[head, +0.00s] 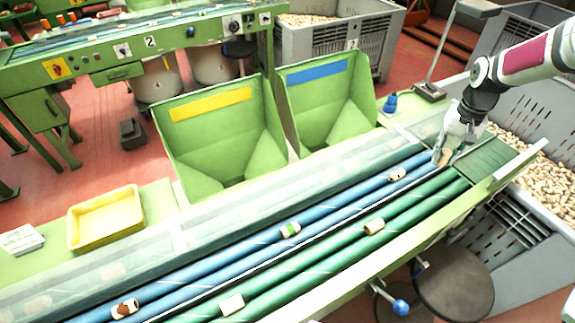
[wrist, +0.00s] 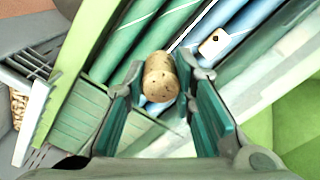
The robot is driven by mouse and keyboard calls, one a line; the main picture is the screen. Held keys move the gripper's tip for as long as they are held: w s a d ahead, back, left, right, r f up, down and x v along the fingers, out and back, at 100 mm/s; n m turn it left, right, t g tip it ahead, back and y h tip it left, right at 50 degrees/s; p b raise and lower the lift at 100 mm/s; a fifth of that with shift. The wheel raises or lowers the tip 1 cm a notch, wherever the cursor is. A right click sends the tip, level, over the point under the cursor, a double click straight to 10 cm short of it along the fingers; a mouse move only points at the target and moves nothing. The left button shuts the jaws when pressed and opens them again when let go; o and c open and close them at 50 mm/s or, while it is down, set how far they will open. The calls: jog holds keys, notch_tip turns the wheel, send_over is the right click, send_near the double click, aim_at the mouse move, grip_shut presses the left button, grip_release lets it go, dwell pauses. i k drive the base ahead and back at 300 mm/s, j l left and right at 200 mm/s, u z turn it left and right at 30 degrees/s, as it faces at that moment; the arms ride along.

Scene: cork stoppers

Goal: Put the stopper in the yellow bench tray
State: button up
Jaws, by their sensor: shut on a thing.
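The held stopper is a tan, speckled cork (wrist: 160,78), seen between the two fingertips in the wrist view. My gripper (wrist: 158,82) is shut on it. In the head view my gripper (head: 444,156) is over the right end of the blue rollers, with the cork partly hidden by the fingers. The yellow bench tray (head: 104,218) lies on the green bench ledge at the left, well away from my gripper, and looks empty.
Other stoppers lie on the blue rollers (head: 253,252) and green rollers (head: 325,256). A yellow-labelled green chute (head: 211,140) and a blue-labelled one (head: 325,95) stand behind the sorter. A crate of corks (head: 530,165) is at the right. A white card (head: 20,239) lies left of the tray.

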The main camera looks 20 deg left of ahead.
aim_at(110, 223)
jog(key=l+u, duration=0.1)
jog(key=u, duration=1.85)
